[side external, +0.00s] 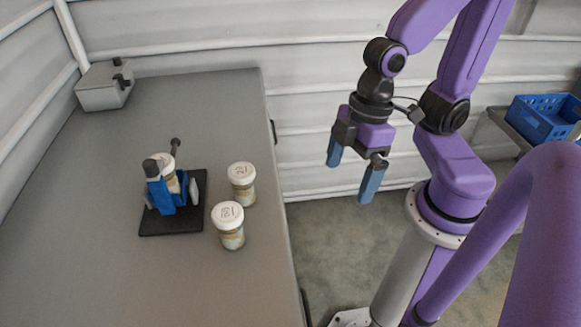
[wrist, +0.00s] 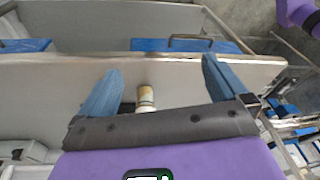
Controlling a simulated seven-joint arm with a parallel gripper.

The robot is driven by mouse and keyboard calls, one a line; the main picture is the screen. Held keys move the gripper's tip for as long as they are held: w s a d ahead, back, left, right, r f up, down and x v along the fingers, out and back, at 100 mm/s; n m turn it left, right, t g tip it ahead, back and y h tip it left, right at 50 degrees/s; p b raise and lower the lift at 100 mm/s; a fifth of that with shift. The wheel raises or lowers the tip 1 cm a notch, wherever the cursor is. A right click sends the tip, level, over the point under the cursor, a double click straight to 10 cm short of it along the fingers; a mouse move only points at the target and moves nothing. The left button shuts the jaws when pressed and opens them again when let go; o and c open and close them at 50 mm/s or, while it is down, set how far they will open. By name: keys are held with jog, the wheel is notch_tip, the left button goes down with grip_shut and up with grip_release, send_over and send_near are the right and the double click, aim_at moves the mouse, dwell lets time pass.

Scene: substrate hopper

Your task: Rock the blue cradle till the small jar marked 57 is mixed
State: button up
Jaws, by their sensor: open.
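The blue cradle (side external: 182,196) stands on a black base plate (side external: 165,228) on the table in the side view, with dark knobs on it. A small jar with a white lid (side external: 165,161) sits in the cradle, partly hidden by its blue parts; I cannot read its mark. Two more white-lidded jars stand right of the cradle, a farther jar (side external: 242,183) and a nearer jar (side external: 230,230); their lid numbers are too small to read surely. My gripper (side external: 350,180) is open and empty, off the table's right edge. One jar (wrist: 146,98) shows between the fingers in the wrist view.
The grey table (side external: 110,285) has wide clear room around the cradle. A grey box with a dark fitting (side external: 104,87) sits at its far left corner. A blue crate (side external: 543,118) rests on a shelf at the right, behind my arm.

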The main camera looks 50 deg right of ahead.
jog(key=d, duration=0.1)
jog(key=d+h, duration=0.1)
jog(key=d, duration=0.1)
jog(key=s+d+r+h, duration=0.1)
jog(key=shift+s+d+n, duration=0.1)
jog(key=shift+d+n, duration=0.15)
jog(key=shift+n, duration=0.05)
jog(key=c, duration=0.4)
jog(key=shift+d, duration=0.15)
jog(key=c, duration=0.6)
jog(key=w+a+r+m, duration=0.3)
jog(key=w+a+m, duration=0.2)
jog(key=w+a, duration=0.5)
jog(key=m, duration=1.6)
send_over(174, 139)
jog(key=f, duration=0.5)
jog(key=shift+s+a, duration=0.2)
jog(key=shift+s, duration=0.15)
jog(key=shift+w+d+f+m, duration=0.25)
jog(key=shift+w+d+m, duration=0.05)
jog(key=shift+w+m, duration=0.1)
jog(key=shift+f, duration=4.45)
